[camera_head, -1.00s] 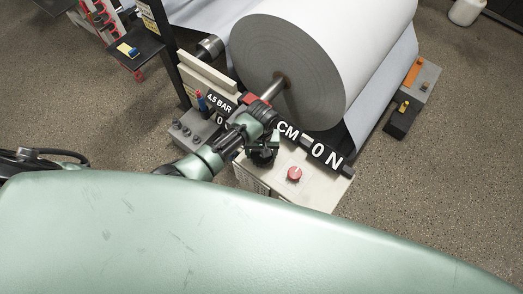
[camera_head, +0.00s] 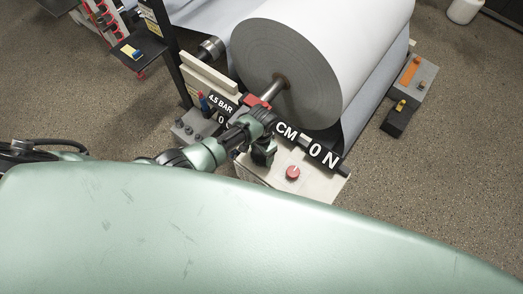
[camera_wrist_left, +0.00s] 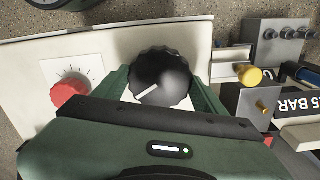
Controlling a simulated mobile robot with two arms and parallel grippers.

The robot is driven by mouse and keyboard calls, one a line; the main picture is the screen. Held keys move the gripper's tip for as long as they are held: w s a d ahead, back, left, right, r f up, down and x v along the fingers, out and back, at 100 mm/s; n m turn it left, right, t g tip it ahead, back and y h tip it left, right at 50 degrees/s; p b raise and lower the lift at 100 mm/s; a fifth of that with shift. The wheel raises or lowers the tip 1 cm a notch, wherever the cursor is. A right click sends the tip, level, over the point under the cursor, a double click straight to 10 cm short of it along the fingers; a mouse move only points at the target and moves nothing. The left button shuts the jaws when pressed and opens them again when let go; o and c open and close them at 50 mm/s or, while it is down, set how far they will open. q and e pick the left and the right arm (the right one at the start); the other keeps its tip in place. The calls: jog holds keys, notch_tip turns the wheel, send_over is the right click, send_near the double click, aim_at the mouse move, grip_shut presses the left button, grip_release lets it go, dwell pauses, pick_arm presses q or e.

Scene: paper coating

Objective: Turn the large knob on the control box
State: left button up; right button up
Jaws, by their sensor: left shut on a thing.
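The control box (camera_head: 318,187) is a pale box below the paper roll's end in the head view; its panel (camera_wrist_left: 110,42) fills the upper left of the left wrist view. The large knob (camera_wrist_left: 162,78) is black and ribbed, with a white pointer line aimed toward the lower left in the picture. My left gripper (camera_wrist_left: 162,92) is shut on it, one green finger on each side. In the head view my left gripper (camera_head: 262,154) is over the box and hides the knob. My right gripper is in neither view.
A smaller red knob (camera_head: 292,172) with a printed dial sits on the same panel, right of the gripper. The large paper roll (camera_head: 300,60) stands just behind. A grey valve block (camera_head: 193,128) is on the left. Floating labels cover parts of the machine.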

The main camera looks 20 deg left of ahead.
pick_arm(q)
jog(key=shift+m, duration=1.2)
jog(key=o, duration=1.4)
jog(key=shift+c, duration=0.2)
jog(key=shift+r, duration=0.1)
notch_tip(320, 180, up, 8)
jog(key=shift+f+p, duration=0.2)
jog(key=shift+p, duration=0.75)
